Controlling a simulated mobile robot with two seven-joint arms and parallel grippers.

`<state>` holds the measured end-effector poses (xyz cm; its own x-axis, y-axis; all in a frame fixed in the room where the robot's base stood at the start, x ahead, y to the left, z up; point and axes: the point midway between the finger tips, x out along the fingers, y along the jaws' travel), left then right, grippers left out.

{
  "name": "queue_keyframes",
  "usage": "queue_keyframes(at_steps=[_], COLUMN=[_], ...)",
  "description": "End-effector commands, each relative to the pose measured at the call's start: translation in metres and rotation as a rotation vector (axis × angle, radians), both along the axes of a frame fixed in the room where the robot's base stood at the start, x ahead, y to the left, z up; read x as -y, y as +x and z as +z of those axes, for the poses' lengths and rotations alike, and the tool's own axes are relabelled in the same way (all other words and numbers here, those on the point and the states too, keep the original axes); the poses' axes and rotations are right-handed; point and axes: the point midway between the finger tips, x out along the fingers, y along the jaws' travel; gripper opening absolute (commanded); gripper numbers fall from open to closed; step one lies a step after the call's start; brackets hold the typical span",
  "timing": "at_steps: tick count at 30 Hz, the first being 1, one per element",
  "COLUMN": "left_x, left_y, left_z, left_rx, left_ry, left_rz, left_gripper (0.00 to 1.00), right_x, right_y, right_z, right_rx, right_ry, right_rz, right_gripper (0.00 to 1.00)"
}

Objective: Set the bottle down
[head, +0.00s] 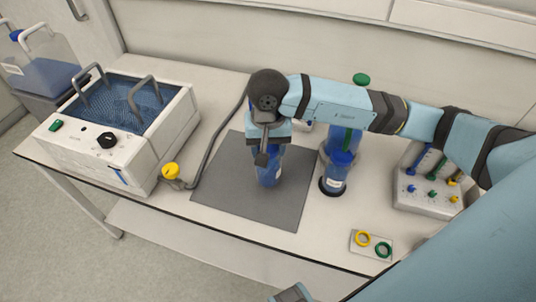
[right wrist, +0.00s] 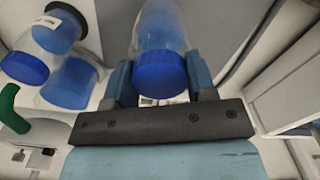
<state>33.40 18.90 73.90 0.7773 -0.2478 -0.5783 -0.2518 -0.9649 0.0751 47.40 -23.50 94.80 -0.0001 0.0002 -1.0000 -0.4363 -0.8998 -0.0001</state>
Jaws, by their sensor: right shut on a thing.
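My right gripper (head: 268,148) is shut on a clear bottle with blue liquid (head: 269,174), gripping it near the top. The bottle is roughly upright over the dark grey mat (head: 225,185); I cannot tell whether its base touches the mat. In the right wrist view the bottle's blue cap (right wrist: 160,74) sits between the two fingers of the right gripper (right wrist: 160,85). The gripper hides the bottle's upper part in the head view.
A white bath with a blue interior (head: 125,110) stands left. A yellow-topped piece (head: 171,171) sits near the mat's left edge. Another blue-capped bottle (head: 335,178) stands right of the mat. Yellow and green rings (head: 372,244) lie near the front edge. A switch box (head: 428,185) stands right.

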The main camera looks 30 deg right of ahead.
Motion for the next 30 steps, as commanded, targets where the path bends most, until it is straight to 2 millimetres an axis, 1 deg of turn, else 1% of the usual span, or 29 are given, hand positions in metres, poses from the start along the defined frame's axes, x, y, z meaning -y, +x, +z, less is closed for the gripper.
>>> queue_keyframes(at_steps=[3,6,13,17,18,20,21,30], left_x=[0.0,0.001,0.004,0.005,0.005,0.005,0.004,0.001], left_y=[0.0,0.001,0.002,0.003,0.003,0.003,0.003,0.001], left_z=[0.0,0.002,0.005,0.001,0.003,0.004,0.004,0.005], left_rx=[0.001,0.003,0.008,0.011,0.012,0.012,0.013,0.011], left_ry=[-0.001,-0.004,-0.015,-0.016,-0.015,-0.014,-0.014,-0.004], left_rz=[0.001,0.003,0.01,0.01,0.011,0.01,0.009,0.001], left_gripper=[0.43,0.43,0.43,0.43,0.43,0.43,0.43,0.43], right_x=[0.0,0.0,0.0,0.0,0.0,0.0,0.0,0.0], right_y=[-0.001,0.0,0.0,0.0,0.0,0.0,0.0,0.0], right_z=[-0.02,-0.031,-0.032,-0.037,-0.035,-0.035,-0.035,-0.033], right_rx=[-0.004,-0.002,0.0,0.001,0.0,0.0,0.0,-0.001], right_ry=[0.001,0.001,0.001,0.0,0.0,0.0,0.0,0.0], right_rz=[-0.002,-0.001,0.0,0.0,0.0,0.0,0.0,0.0], right_gripper=[0.0,0.0,0.0,0.0,0.58,0.72,0.77,0.77])
